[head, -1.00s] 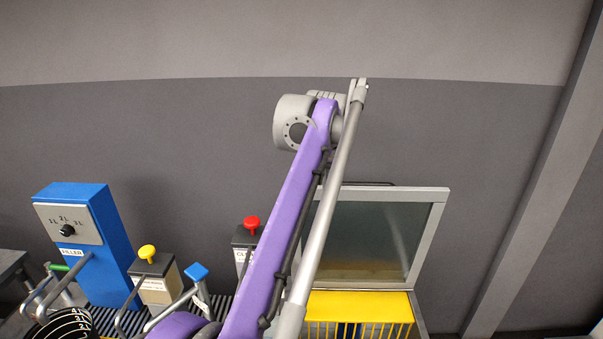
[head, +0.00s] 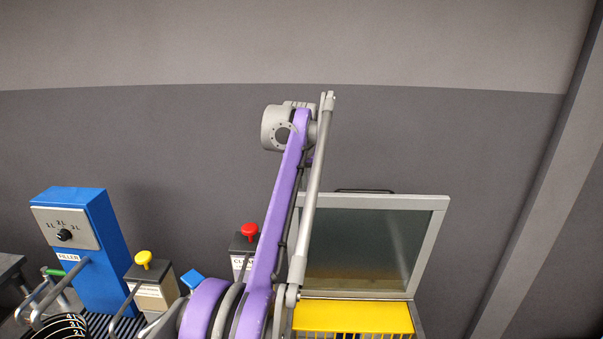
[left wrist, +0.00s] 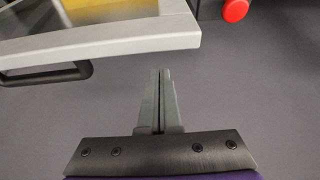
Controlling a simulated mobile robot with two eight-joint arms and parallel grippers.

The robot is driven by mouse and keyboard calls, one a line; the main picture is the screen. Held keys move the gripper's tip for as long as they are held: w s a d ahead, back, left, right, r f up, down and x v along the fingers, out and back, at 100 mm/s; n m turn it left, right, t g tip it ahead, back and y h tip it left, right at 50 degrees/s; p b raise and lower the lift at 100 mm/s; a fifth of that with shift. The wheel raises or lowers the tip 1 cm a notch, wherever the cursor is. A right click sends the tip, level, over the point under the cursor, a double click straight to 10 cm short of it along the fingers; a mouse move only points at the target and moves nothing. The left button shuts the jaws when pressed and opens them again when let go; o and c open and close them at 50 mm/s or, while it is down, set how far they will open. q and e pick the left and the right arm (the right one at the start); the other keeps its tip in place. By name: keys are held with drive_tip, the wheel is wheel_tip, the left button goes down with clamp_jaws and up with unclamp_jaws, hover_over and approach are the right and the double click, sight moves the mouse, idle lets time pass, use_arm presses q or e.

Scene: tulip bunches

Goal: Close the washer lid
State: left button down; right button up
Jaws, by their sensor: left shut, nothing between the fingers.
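The washer lid (head: 365,242) is a glass pane in a light grey frame. It stands raised and open at the right of the head view, with a dark handle (head: 365,190) on its top edge. In the left wrist view the lid's frame (left wrist: 120,43) crosses the upper left, and the handle (left wrist: 50,76) shows below it. My left gripper (left wrist: 160,72) is shut and empty. It appears to the right of the handle and apart from the frame. In the head view my left arm hides the gripper and overlaps the lid's left edge. My right gripper is out of view.
A yellow crate (head: 355,315) sits below the lid. A red button (head: 250,231) stands on a grey box left of my arm. A blue filler (head: 105,250) with a dial and a yellow-button box (head: 150,285) are farther left. Bare wall lies behind.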

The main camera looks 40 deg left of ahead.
use_arm(q)
drive_tip(key=shift+s+d, duration=1.1)
drive_tip(key=shift+s, duration=0.1)
drive_tip(key=shift+s+d, duration=0.1)
drive_tip(key=shift+d+b, duration=0.1)
drive_tip(key=shift+b, duration=0.2)
